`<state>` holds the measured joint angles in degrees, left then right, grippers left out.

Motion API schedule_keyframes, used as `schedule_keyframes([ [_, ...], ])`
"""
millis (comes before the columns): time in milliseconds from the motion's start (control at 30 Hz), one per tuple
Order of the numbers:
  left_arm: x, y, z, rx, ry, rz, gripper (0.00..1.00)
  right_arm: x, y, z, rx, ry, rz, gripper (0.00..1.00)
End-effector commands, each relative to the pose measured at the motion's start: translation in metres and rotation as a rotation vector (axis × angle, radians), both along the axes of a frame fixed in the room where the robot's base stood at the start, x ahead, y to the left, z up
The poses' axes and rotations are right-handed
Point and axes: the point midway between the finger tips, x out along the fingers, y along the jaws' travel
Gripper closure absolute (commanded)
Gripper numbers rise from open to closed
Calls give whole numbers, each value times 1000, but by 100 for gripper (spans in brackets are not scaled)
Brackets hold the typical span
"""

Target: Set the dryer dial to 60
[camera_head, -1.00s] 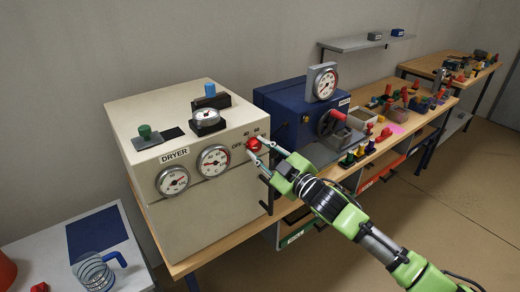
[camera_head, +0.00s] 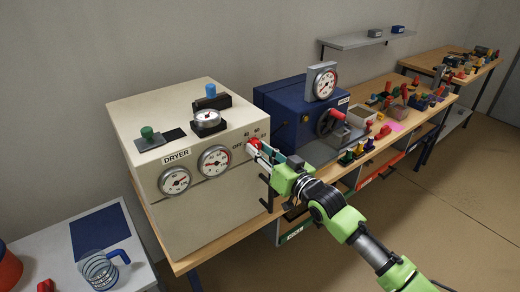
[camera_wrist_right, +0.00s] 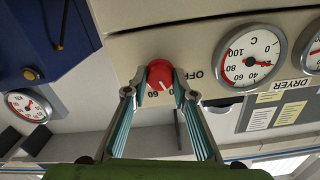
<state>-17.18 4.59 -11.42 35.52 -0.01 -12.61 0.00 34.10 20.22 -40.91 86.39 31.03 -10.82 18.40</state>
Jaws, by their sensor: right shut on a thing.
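The red dial knob (camera_head: 253,146) is on the front of the cream dryer (camera_head: 215,195), to the right of its two round gauges. OFF and number marks are printed around the knob. My right gripper (camera_head: 258,149) is shut on the knob, one finger on each side. In the right wrist view the knob (camera_wrist_right: 160,74) sits between the fingertips (camera_wrist_right: 161,90). A pale pointer line shows on its lower part, toward the number marks. The fingers partly cover the marks, so I cannot tell the exact setting. My left gripper is not in view.
A blue machine (camera_head: 290,115) with a gauge on top stands to the right of the dryer. Small coloured parts lie on the bench beyond it. A low table (camera_head: 50,245) with a glass jug (camera_head: 97,272) is at the lower left. Floor at right is clear.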

Motion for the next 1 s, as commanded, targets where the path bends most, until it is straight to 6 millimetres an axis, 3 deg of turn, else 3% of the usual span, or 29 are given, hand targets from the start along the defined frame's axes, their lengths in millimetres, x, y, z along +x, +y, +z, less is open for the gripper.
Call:
schedule_keyframes([
  [600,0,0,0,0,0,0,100,0,0,0,455,330,0,97],
  [1000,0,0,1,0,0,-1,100,0,0,0,616,447,-1,97],
])
